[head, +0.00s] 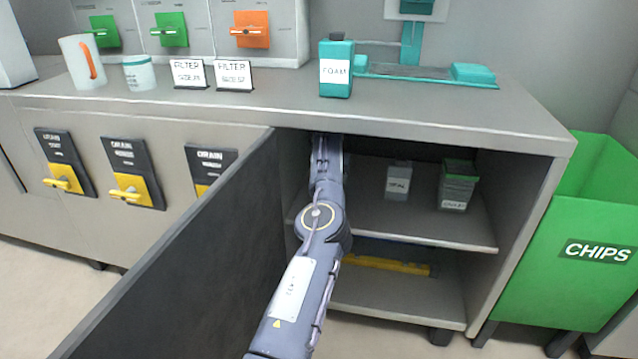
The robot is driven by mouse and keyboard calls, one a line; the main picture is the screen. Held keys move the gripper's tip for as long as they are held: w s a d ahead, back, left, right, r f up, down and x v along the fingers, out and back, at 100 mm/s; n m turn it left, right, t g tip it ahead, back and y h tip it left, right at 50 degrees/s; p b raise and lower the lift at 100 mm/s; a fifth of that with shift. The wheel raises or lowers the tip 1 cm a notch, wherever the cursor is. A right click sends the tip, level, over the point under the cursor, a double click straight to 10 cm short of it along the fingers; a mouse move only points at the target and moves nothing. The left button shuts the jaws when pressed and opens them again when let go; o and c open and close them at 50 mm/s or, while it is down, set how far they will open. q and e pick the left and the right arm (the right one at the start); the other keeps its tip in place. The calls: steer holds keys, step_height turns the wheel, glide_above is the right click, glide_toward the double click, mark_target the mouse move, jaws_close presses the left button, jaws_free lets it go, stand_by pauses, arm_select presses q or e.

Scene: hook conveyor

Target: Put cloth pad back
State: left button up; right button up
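I cannot make out a cloth pad in the head view. One arm of mine, which looks like the left, rises from the bottom edge left of centre and reaches into the open cabinet (520,230). Its gripper (325,150) is in shadow just under the counter's front edge, at the upper left of the cabinet opening. The fingers are too dark and partly hidden, so I cannot tell whether they are open, shut or holding something. My other gripper is not in view.
The cabinet door (190,270) stands open left of my arm. A grey box (398,181) and a green-topped container (458,185) stand on the upper shelf. A yellow bar (385,265) lies below. A teal FOAM bottle (337,70) stands on the counter; a green CHIPS bin (560,270) is right.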

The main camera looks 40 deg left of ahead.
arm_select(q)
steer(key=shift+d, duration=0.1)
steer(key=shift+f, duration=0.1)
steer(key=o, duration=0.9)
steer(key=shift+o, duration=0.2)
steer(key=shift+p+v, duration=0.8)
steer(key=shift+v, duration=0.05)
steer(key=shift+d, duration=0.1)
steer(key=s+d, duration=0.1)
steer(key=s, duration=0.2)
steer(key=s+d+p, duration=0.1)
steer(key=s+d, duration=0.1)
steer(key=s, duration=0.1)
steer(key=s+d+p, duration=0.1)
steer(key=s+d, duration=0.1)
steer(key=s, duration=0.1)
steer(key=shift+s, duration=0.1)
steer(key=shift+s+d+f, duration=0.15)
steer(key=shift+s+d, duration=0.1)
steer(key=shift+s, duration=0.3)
